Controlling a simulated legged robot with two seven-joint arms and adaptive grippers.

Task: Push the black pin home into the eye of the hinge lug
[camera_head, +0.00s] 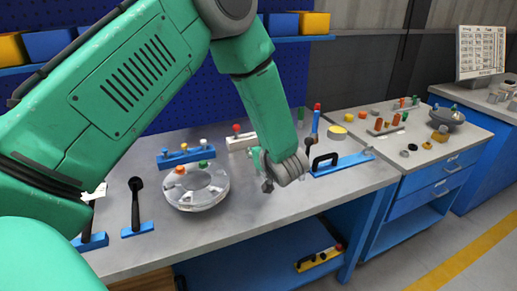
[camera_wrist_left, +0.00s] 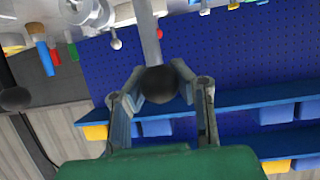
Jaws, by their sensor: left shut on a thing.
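My left gripper (camera_head: 268,172) is low over the middle of the bench, right of the flanged shell. In the left wrist view its fingers (camera_wrist_left: 160,85) are shut around a dark ball-shaped head (camera_wrist_left: 160,88) with a grey shaft (camera_wrist_left: 148,35), likely the pin. The grey flanged shell (camera_head: 196,188) lies on the bench with an orange and a green knob on its rim. I cannot make out the hinge lug or its eye, nor whether the pin touches it. My right gripper is not in view.
A blue rack (camera_head: 186,156) stands behind the shell. A black ball-headed lever (camera_head: 136,200) stands on a blue base at left. A blue plate with a black handle (camera_head: 324,162) lies to the right. The bench front (camera_head: 245,215) is clear.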

